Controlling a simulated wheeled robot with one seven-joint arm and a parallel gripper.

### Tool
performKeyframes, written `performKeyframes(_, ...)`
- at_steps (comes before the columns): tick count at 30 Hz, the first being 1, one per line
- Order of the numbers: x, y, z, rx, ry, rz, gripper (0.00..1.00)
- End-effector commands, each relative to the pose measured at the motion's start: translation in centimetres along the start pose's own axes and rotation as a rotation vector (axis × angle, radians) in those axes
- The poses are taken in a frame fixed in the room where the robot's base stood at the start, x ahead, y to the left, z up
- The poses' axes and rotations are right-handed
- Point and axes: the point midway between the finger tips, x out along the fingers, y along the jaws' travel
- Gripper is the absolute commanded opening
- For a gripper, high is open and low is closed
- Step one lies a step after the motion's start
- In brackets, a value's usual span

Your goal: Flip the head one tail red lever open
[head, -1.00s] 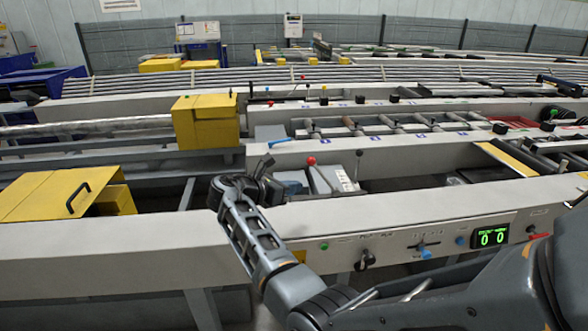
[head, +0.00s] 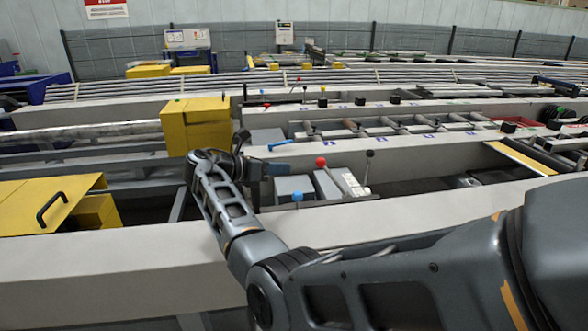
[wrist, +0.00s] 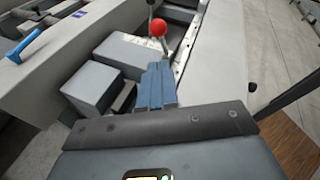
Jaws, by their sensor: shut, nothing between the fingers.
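The red lever shows as a red ball knob (head: 321,162) on a short stem, above a grey box in the trough between the pale beams. In the wrist view the red knob (wrist: 157,28) stands just beyond my fingertips, apart from them as far as I can see. My gripper (head: 282,169) is to the left of the red knob, pointing right towards it. In the wrist view my gripper (wrist: 159,68) has its blue-grey fingers closed together and empty. The lower part of the lever's stem is partly hidden by the fingers.
A black-knobbed lever (head: 369,154) stands right of the red one, and a blue-knobbed lever (head: 297,197) in front. A blue handle (head: 281,144) lies on the beam behind. Yellow boxes (head: 196,125) stand to the left. The pale front beam (head: 400,218) runs below my arm.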

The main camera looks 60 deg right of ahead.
Motion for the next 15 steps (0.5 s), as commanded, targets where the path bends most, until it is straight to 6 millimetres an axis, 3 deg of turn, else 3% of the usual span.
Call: performKeyframes(15,8.1,0.0,0.0,0.0,0.0,-0.001,0.0)
